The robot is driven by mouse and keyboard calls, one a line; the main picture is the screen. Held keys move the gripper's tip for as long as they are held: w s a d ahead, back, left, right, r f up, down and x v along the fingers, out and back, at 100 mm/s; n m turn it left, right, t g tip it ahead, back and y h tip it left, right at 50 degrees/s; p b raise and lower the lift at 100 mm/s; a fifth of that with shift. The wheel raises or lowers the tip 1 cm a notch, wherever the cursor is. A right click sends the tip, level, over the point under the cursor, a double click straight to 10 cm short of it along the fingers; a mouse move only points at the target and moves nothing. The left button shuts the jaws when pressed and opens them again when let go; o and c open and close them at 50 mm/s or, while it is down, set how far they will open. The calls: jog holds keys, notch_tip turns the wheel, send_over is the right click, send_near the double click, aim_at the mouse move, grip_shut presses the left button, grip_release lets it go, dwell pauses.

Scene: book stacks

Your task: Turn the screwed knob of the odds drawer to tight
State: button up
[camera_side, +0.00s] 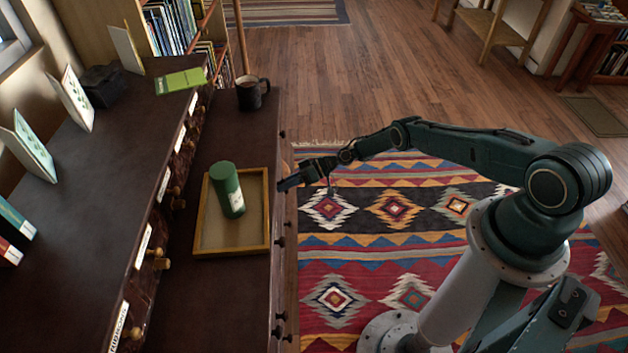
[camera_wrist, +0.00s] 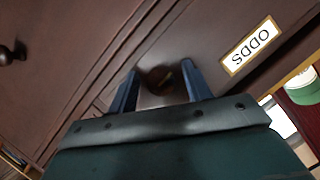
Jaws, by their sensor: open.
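The odds drawer's dark round knob (camera_wrist: 161,77) shows in the wrist view, with a small lighter mark on it. Beside it a brass-framed label (camera_wrist: 250,46) reads ODDS, tilted and upside down in the picture. My gripper (camera_wrist: 160,69) is open, its two blue fingers on either side of the knob. Gaps show between fingers and knob, so it is not gripped. In the side view my gripper (camera_side: 289,182) is at the front of the low dark cabinet (camera_side: 225,290); the knob there is hidden, and its tightness cannot be told.
Another dark knob (camera_wrist: 14,52) is at the left of the wrist view. On the cabinet top stand a wooden tray (camera_side: 262,247) with a green cylinder (camera_side: 228,190), and a dark mug (camera_side: 250,94). More knobs (camera_side: 281,242) line the front. The rug (camera_side: 390,290) side is open floor.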

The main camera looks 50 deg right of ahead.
jog(key=v, duration=1.3)
jog(key=shift+d, duration=0.25)
jog(key=w+a+r+n+g+h, duration=0.2)
jog(key=a+r+n+g+h, duration=0.2)
jog(key=a+r+h, duration=0.3)
notch_tip(320, 180, up, 3)
jog(key=shift+r+n+h, duration=0.15)
jog(key=shift+n+h, duration=0.15)
jog(key=shift+h, duration=0.8)
jog(key=shift+a, duration=0.1)
jog(key=x, duration=1.3)
jog(key=shift+f, duration=0.35)
jog(key=shift+a, duration=0.1)
jog(key=shift+c, duration=0.2)
